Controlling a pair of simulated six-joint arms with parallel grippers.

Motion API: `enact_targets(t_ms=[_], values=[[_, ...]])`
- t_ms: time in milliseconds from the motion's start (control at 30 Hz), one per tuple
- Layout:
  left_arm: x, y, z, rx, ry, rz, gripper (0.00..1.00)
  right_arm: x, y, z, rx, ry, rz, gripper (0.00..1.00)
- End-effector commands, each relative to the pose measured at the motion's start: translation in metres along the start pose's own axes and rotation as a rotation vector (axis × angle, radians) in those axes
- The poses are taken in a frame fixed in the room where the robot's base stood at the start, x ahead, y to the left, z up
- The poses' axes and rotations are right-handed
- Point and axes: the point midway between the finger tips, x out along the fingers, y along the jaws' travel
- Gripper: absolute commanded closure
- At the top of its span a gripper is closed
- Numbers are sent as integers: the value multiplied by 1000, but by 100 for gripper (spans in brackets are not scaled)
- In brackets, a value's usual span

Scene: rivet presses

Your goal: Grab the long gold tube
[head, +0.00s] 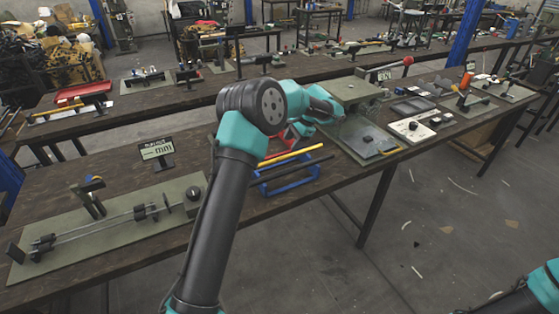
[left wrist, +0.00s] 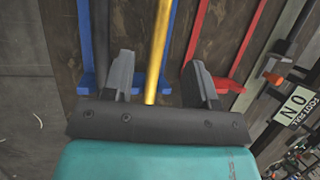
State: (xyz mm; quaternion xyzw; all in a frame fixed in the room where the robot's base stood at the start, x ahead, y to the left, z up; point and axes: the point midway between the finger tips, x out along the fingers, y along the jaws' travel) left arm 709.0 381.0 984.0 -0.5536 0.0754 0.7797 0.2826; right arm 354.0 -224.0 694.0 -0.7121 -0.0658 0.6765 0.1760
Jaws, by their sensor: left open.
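The long gold tube (head: 291,155) lies across a blue rack (head: 290,183) on the near bench, beside a black tube (head: 303,170). In the left wrist view, the gold tube (left wrist: 159,45) runs lengthwise between the two spread fingers of my left gripper (left wrist: 159,78). A gap shows on each side of it, so the fingers are apart from the tube. The tube's lower end is hidden behind the gripper body. In the head view my left arm reaches over the bench, and its fingers are hard to make out. My right gripper is out of view.
A red rack (left wrist: 242,55) stands right beside the blue one. A long green fixture plate (head: 110,235) takes up the bench's left part.

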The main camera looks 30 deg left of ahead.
Motion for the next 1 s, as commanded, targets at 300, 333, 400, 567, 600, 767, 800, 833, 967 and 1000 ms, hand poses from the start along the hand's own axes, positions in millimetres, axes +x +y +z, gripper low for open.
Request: enact_targets(t_ms=[300, 333, 400, 567, 600, 767, 800, 833, 967, 1000], values=[[27, 0, 0, -1, 1, 0, 47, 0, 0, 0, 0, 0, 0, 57], [27, 0, 0, -1, 1, 0, 47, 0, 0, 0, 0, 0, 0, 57], [27, 0, 0, -1, 1, 0, 47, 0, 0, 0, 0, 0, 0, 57], [28, 0, 0, -1, 0, 1, 47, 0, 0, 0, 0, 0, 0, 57], [29, 0, 0, -1, 0, 1, 47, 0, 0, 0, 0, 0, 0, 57], [44, 0, 2, 0, -2, 2, 47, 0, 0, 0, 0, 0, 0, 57], [50, 0, 2, 0, -2, 2, 47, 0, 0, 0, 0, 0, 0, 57], [54, 0, 2, 1, -3, 2, 47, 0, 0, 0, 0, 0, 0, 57], [71, 0, 2, -1, -2, 2, 47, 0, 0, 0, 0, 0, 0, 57], [75, 0, 2, -1, -2, 1, 47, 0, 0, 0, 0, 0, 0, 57]])
